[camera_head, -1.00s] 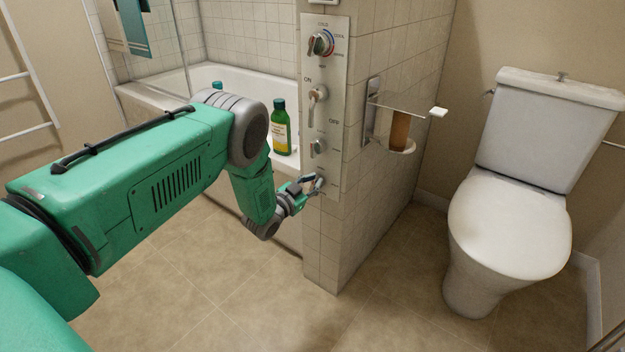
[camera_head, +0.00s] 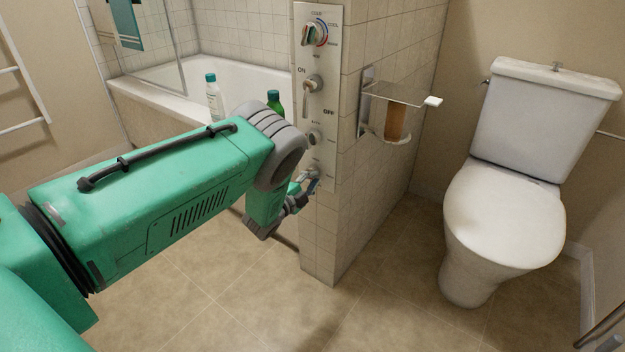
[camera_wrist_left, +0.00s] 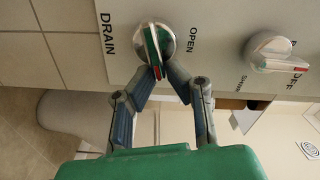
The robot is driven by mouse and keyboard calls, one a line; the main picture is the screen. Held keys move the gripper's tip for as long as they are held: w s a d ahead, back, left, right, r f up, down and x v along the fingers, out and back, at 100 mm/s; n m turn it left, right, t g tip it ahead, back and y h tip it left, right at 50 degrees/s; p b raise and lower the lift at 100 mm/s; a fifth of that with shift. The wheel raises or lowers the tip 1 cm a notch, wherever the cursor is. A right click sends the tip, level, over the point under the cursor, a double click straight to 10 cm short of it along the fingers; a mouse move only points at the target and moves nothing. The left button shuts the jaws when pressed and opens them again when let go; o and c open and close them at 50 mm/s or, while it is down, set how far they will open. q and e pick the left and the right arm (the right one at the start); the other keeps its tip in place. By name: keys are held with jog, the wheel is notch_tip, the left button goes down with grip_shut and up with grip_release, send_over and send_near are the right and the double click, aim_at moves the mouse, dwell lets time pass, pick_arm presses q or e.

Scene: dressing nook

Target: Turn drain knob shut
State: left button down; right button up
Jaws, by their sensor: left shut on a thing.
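The drain knob (camera_wrist_left: 153,42) is a round chrome knob with a green and red marked grip bar, beside the word DRAIN on a pale panel (camera_wrist_left: 205,20). OPEN is printed on its other side. The red end of the bar points down in the left wrist view, toward my gripper. My left gripper (camera_wrist_left: 158,75) is shut on that bar, with a fingertip on each side. In the head view the left gripper (camera_head: 309,181) is at the bottom of the wall panel (camera_head: 326,110), and the knob is mostly hidden there. My right gripper is not in view.
Above are a round control (camera_head: 315,136), an ON/OFF lever (camera_head: 311,87) and a temperature dial (camera_head: 313,34). Bottles (camera_head: 213,97) stand by the bathtub (camera_head: 150,87). A holder (camera_head: 395,95) juts from the wall's right side, near the toilet (camera_head: 508,190). Floor in front is clear.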

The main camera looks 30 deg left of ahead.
pick_arm(q)
jog(key=shift+s+f+m+b, duration=0.2)
jog(key=shift+f+m, duration=0.2)
jog(key=shift+m, duration=0.35)
jog(key=shift+s+f+m+b, duration=0.1)
jog(key=shift+f+m+b, duration=0.2)
jog(key=shift+m, duration=0.45)
jog(key=c, duration=1.6)
grip_release()
jog(key=shift+w, duration=0.1)
jog(key=shift+r, duration=0.1)
jog(key=s+a, duration=0.1)
jog(key=s, duration=1.1)
jog(key=shift+w, duration=0.1)
